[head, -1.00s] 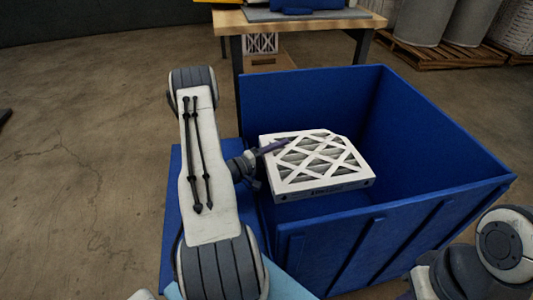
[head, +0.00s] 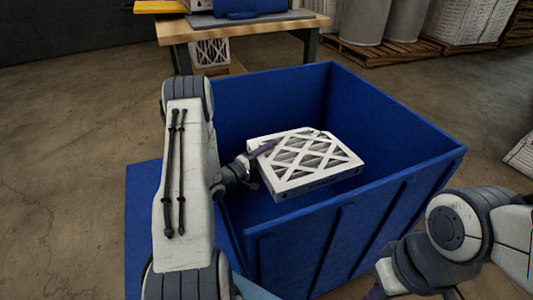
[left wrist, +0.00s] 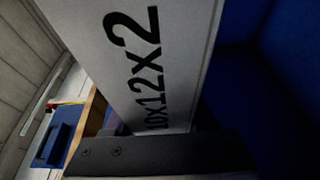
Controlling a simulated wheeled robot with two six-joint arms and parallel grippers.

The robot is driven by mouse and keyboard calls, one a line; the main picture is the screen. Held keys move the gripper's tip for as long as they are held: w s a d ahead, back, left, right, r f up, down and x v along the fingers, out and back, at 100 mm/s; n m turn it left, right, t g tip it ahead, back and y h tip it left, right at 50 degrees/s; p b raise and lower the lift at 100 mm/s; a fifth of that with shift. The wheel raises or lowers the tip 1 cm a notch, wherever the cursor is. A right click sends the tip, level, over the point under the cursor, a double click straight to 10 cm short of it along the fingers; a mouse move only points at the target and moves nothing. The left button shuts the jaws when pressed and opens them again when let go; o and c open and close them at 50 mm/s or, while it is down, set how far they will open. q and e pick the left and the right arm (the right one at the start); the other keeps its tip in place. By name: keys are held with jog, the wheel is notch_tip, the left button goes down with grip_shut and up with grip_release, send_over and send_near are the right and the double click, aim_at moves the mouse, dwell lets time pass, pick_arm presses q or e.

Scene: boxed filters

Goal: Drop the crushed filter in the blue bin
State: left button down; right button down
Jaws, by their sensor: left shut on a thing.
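The filter (head: 308,160) has a white cardboard frame with a lattice over grey pleats, and its far right corner looks dented. My left gripper (head: 262,149) is shut on its left edge and holds it nearly flat over the open blue bin (head: 395,205). In the left wrist view the filter's side (left wrist: 145,60) fills the middle, printed "10x12x2", close against the gripper. The bin's dark blue inside shows at the right there. The filter hides part of the bin's inside. My right arm shows at the lower right, but its gripper is out of the picture.
A wooden-topped table (head: 245,27) with a blue item (head: 250,8) stands behind the bin. Grey drums (head: 362,20) and white stacks stand on pallets at the back right. Open floor lies to the left.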

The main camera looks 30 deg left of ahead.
pick_arm(q)
jog(key=shift+c, duration=0.7)
grip_release()
jog(key=shift+s, duration=0.1)
